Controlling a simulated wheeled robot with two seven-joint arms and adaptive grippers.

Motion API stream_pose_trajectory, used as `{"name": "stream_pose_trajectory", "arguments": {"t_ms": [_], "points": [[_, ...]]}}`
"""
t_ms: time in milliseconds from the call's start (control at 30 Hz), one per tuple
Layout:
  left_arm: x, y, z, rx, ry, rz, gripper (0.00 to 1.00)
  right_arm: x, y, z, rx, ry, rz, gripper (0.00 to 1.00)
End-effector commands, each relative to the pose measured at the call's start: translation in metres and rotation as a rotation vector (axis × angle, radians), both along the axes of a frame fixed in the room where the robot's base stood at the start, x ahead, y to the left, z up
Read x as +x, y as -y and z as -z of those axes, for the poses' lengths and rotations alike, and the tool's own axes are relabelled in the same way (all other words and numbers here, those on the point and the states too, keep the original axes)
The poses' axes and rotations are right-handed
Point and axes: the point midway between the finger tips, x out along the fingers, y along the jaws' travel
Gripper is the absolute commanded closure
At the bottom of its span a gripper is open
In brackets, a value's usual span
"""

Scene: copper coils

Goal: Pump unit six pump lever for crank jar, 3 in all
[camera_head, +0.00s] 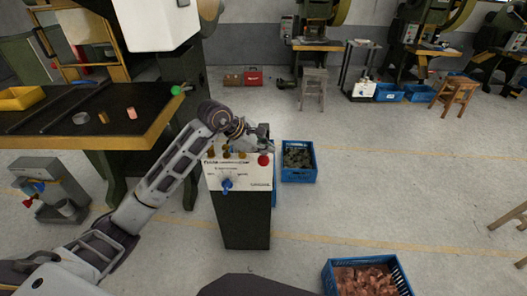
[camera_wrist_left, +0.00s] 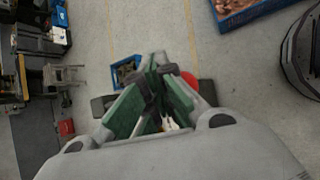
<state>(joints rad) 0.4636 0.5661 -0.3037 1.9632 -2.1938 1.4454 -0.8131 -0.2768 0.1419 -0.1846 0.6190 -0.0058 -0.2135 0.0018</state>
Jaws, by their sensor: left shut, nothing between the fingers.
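My left gripper (camera_head: 262,138) is over the back right of the top of a control box (camera_head: 243,230), near its red button (camera_head: 264,160). In the left wrist view its green-padded fingers (camera_wrist_left: 162,72) are shut with nothing between them, and the red button (camera_wrist_left: 190,82) shows partly behind them. The box has a white sloped panel with a blue knob (camera_head: 227,185) and several brass-coloured parts. I cannot read a unit number on it. A green ball knob (camera_head: 176,90) is at the right edge of the dark table. I cannot make out a crank jar. My right gripper is not in view.
A blue crate of dark parts (camera_head: 286,176) stands right behind the box. Another blue crate (camera_head: 331,283) holds copper-coloured pieces in front. The dark table (camera_head: 60,118) with a yellow tray (camera_head: 20,99) is at left.

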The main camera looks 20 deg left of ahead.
Motion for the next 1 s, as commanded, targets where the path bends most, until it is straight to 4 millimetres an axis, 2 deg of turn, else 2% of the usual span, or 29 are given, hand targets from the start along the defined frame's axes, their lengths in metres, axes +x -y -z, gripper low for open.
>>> {"name": "stream_pose_trajectory", "arguments": {"t_ms": [1000], "points": [[-0.0014, 0.0001, 0.0093, 0.001, -0.004, 0.0, 1.0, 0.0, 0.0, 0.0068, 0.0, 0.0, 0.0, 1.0]]}}
